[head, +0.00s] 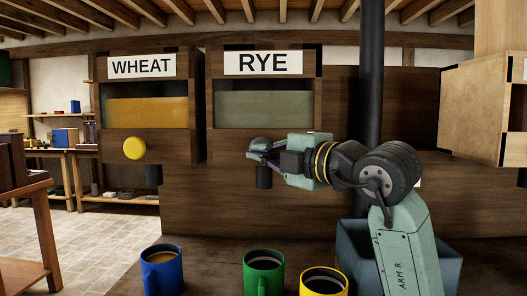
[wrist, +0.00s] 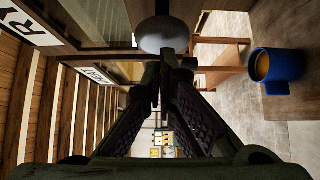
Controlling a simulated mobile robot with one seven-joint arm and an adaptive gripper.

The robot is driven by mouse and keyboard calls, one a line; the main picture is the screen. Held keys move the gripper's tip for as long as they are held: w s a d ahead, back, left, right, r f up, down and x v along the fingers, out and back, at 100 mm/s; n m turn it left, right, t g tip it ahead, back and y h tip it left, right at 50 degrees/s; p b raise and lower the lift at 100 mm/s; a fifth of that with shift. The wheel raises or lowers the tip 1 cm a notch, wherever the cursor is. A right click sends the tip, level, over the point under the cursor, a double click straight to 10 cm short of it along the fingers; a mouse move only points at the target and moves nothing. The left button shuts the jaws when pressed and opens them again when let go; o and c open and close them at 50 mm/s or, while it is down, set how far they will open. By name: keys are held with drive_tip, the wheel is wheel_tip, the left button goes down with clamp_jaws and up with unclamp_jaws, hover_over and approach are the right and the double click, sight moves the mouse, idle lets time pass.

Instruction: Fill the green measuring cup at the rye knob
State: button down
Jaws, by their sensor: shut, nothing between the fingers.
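The rye bin (head: 263,108) has a RYE label and a window of grey-green grain. Its round grey knob (head: 261,142) is partly covered by my gripper (head: 256,154); the knob also shows in the wrist view (wrist: 163,35). My gripper is shut and empty, its fingertips (wrist: 172,62) right at the knob; I cannot tell if they touch it. The dark rye spout (head: 264,178) hangs below. The green measuring cup (head: 263,275) stands upright on the counter below the spout. Its inside looks greyish; its fill level is unclear.
The wheat bin (head: 147,112) with a yellow knob (head: 134,148) is at left. A blue cup (head: 162,274) with tan contents and a yellow cup (head: 323,284) flank the green one. A dark post (head: 370,80) and a grey-blue bin (head: 440,262) are at right.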

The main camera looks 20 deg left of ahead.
drive_tip(key=w, duration=0.1)
drive_tip(key=w+p, duration=0.1)
drive_tip(key=w, duration=0.1)
drive_tip(key=shift+w+a+r, duration=0.1)
drive_tip(key=shift+w+a, duration=0.05)
drive_tip(key=shift+a, duration=0.25)
idle(5.6)
